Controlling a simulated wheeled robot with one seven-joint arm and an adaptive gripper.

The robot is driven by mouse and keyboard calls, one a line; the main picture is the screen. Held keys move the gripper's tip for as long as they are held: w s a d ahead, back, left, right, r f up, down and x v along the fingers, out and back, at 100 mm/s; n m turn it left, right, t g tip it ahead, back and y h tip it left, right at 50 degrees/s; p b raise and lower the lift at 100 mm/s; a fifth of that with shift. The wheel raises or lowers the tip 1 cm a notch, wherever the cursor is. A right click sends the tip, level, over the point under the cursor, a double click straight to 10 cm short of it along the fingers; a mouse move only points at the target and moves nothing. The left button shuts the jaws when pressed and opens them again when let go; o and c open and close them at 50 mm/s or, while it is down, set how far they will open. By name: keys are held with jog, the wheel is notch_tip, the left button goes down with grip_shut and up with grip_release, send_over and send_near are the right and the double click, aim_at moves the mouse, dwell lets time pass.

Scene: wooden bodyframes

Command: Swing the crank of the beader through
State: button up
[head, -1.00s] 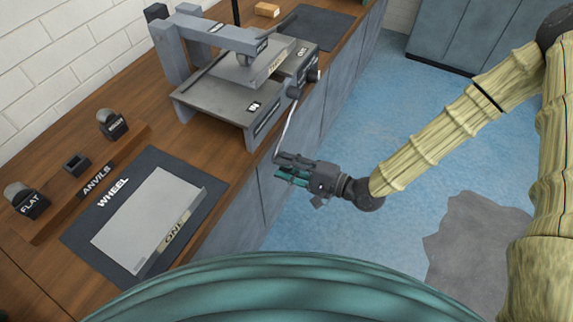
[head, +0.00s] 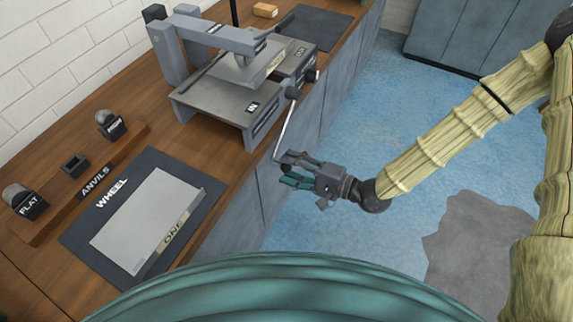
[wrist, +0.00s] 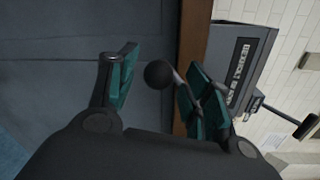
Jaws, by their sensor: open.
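The beader (head: 222,98) is a grey machine on the wooden bench, with its crank (head: 284,128) on the side facing the floor. The crank's thin pale rod hangs down to my gripper (head: 286,170), in front of the cabinets. My gripper is open. In the wrist view, the crank's round black knob (wrist: 158,74) sits between the two teal-padded fingers (wrist: 160,64), nearer the right one, with its rod passing behind that finger. I cannot tell whether a finger touches it. The knob is hidden in the head view.
A grey sheet (head: 145,222) marked ONE lies on the dark WHEEL mat (head: 78,240). Anvils, including FLAT (head: 26,200), stand on a wooden strip at left. Grey cabinet fronts (head: 262,195) run close beside my gripper. The blue floor (head: 350,135) at right is open.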

jog(key=v, duration=1)
jog(key=shift+d, duration=0.1)
jog(key=s+d+f+n+g+h+p, duration=0.1)
jog(key=s+f+h, duration=0.25)
jog(key=f, duration=0.35)
jog(key=s+d+f+n+g+h+p, duration=0.1)
jog(key=s+d+f+n+h+p, duration=0.1)
jog(key=s+f+h, duration=0.3)
jog(key=s+d+f+n+g+h+p, duration=0.2)
jog(key=s+d+f+n+g+h, duration=0.2)
jog(key=s+d, duration=0.7)
notch_tip(320, 180, down, 3)
jog(key=h, duration=0.3)
jog(key=shift+s+n+g, duration=0.4)
